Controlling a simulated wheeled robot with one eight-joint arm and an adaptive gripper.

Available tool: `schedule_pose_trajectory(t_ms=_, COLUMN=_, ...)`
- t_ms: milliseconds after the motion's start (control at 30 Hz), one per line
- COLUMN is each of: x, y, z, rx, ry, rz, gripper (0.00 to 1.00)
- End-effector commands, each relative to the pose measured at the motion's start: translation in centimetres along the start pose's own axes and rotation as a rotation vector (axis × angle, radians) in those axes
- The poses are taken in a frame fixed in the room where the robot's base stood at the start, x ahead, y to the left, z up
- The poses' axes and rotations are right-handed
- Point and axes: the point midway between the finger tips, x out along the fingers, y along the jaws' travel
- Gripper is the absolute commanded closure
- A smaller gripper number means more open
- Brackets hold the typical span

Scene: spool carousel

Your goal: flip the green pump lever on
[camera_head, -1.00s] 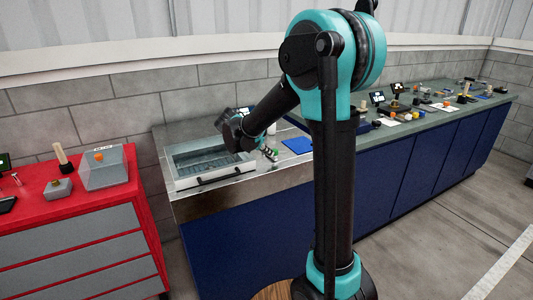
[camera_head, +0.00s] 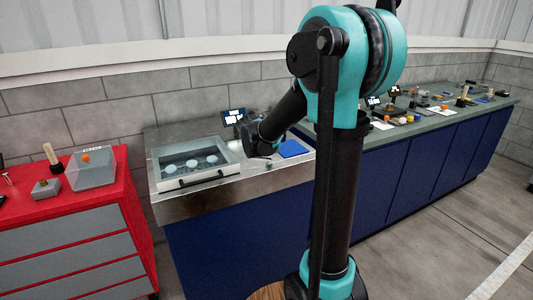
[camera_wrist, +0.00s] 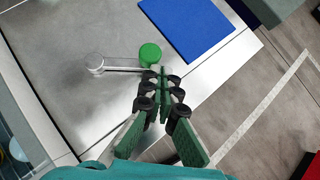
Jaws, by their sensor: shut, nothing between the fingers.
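The pump lever is a thin metal bar (camera_wrist: 122,68) on a round metal pivot (camera_wrist: 95,62), with a green knob (camera_wrist: 150,54) at its right end in the wrist view. It lies over a bare steel surface. My gripper (camera_wrist: 161,72) is shut and empty. Its fingertips are right beside the knob, on the side nearer the camera, and overlap the bar's end in the picture. I cannot tell whether they touch it. In the head view my arm's wrist hides the gripper and the green knob.
A blue mat (camera_wrist: 190,26) lies just beyond the knob; it also shows in the head view (camera_head: 291,148). A clear-lidded basin (camera_head: 170,170) holding several pale discs stands left of my wrist. A small screen (camera_head: 234,116) stands behind. A red cabinet (camera_head: 62,210) is at far left.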

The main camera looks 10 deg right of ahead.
Motion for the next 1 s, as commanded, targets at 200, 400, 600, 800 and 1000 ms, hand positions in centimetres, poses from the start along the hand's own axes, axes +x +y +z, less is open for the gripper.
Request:
schedule_pose_trajectory(t_ms=200, x=0.71, y=-0.24, z=0.71, rx=0.001, ry=0.000, rz=0.000, gripper=1.00)
schedule_pose_trajectory(t_ms=400, x=1.02, y=-0.27, z=1.02, rx=0.001, ry=0.000, rz=0.000, gripper=1.00)
schedule_pose_trajectory(t_ms=600, x=1.11, y=-0.29, z=1.11, rx=0.001, ry=0.000, rz=0.000, gripper=1.00)
schedule_pose_trajectory(t_ms=800, x=1.10, y=-0.29, z=1.11, rx=0.000, ry=0.000, rz=0.000, gripper=1.00)
schedule_pose_trajectory(t_ms=1000, x=0.97, y=-0.25, z=1.15, rx=0.000, ry=0.000, rz=0.000, gripper=1.00)
